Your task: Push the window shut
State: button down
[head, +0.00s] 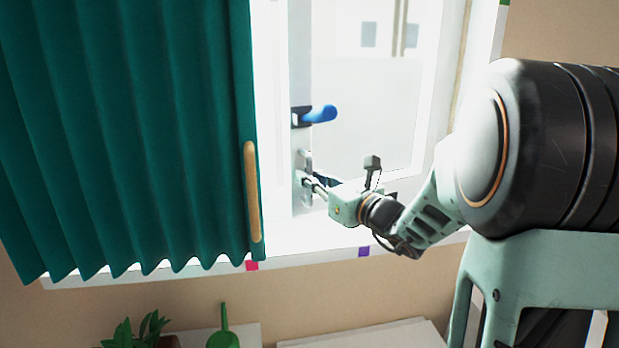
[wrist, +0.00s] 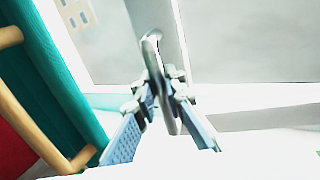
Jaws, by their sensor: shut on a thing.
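The window (head: 375,90) has a white frame and a pale pane, and stands right of the green curtain. How far it is open is hard to tell. A blue handle (head: 319,114) sticks out from the window's left upright. My gripper (head: 311,184) is at that upright, below the blue handle. In the wrist view my gripper (wrist: 160,95) has its blue-padded fingers closed on a slim grey metal grip (wrist: 150,46) that stands between them. The grip's lower part is partly hidden by the fingers.
A green curtain (head: 120,130) hangs at the left, with a wooden handle (head: 251,190) on its edge close to my gripper. A white sill (head: 310,246) runs below, with red and purple marks. A plant (head: 135,332) and a green scoop (head: 223,335) are low down.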

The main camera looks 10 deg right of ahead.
aim_at(295, 165)
jog(key=x, duration=0.2)
jog(key=b+x, duration=0.1)
jog(key=x, duration=0.2)
jog(key=d+b+x, duration=0.1)
jog(key=x, duration=0.1)
jog(key=shift+w, duration=0.7)
jog(key=c, duration=2)
grip_release()
jog(key=shift+s, duration=0.1)
jog(key=v, duration=1.2)
jog(key=shift+a, duration=0.1)
